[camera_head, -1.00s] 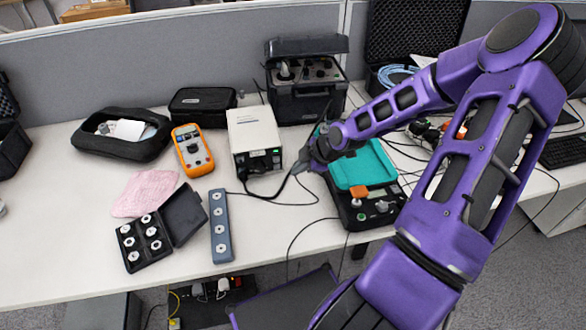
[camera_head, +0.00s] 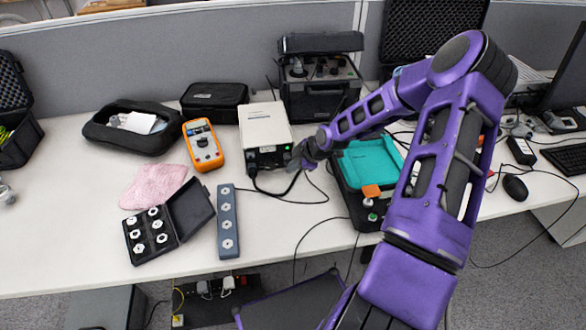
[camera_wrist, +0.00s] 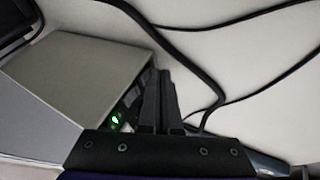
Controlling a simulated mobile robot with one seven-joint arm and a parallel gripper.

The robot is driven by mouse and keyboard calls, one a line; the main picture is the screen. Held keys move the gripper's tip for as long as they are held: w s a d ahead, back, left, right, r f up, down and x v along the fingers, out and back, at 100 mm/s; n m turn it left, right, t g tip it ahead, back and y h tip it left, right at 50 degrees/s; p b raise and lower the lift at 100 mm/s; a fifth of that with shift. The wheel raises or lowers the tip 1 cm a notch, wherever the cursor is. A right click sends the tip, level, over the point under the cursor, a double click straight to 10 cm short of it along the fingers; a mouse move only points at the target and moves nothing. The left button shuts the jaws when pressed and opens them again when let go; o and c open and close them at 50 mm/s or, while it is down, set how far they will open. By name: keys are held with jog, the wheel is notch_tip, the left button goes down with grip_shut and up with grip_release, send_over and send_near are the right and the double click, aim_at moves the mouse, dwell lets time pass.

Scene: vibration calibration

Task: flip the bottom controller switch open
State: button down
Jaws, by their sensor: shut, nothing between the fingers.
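The controller looks to be the white box (camera_head: 266,124) at the back middle of the table, with a dark front panel and a cable. In the wrist view the box (camera_wrist: 82,75) fills the left side, and a small green light (camera_wrist: 115,119) glows on its front panel. My gripper (camera_head: 293,162) is at the right end of that panel; its two dark fingers (camera_wrist: 163,80) are shut and empty, close beside the panel. I cannot tell whether they touch it. The switch itself is not clear; the fingers and gripper body hide part of the panel.
Black cables (camera_wrist: 205,75) run beside the fingers and over the table. A teal-topped device (camera_head: 368,165) stands right of my gripper, under my arm. An orange multimeter (camera_head: 203,146) lies left of the box, and a black case (camera_head: 318,95) stands behind it.

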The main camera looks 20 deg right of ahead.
jog(key=shift+w, duration=0.15)
dwell(0.3)
jog(key=shift+r+p, duration=0.7)
jog(key=shift+r, duration=0.1)
